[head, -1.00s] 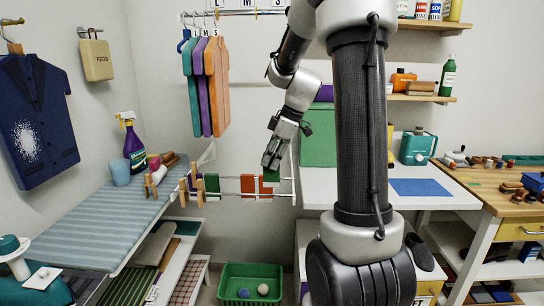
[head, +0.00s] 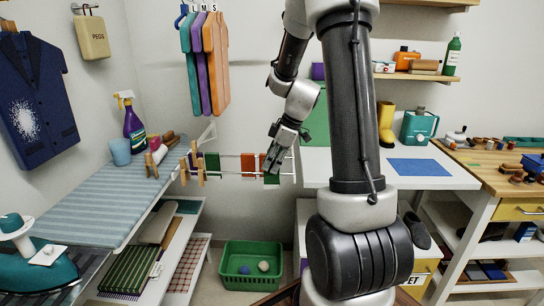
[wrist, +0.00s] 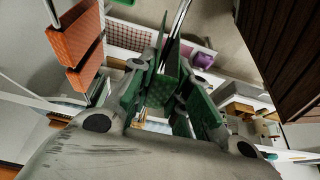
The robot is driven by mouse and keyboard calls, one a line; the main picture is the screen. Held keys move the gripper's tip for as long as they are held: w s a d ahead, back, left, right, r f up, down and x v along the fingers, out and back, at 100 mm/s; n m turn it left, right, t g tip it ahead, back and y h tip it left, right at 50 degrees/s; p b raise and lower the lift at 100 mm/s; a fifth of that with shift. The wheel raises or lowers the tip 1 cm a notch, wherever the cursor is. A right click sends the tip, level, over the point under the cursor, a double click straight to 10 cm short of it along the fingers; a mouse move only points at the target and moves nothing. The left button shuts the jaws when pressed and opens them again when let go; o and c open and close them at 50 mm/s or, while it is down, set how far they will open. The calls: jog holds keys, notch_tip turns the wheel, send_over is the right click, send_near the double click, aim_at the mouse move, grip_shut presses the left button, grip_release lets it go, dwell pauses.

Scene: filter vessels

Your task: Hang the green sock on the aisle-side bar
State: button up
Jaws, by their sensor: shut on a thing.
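My gripper (head: 272,165) is shut on the green sock (head: 272,179), at the right end of the small drying rack. In the wrist view, the green sock (wrist: 164,91) shows between the fingers of my gripper (wrist: 165,88). The sock hangs at the level of the near, aisle-side bar (head: 228,174). In the wrist view, a pale bar (wrist: 181,22) runs up to the sock; I cannot tell whether the sock bears on it. Orange socks (head: 248,163) and a dark green sock (head: 212,165) hang on the rack to the left.
Wooden clothes pegs (head: 184,172) clip the rack's left end, beside the striped ironing board (head: 100,205). A green basket (head: 252,282) stands on the floor below. A white table (head: 440,172) is close on the right.

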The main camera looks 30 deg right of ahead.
jog(key=shift+f, duration=1.95)
jog(key=o, duration=0.9)
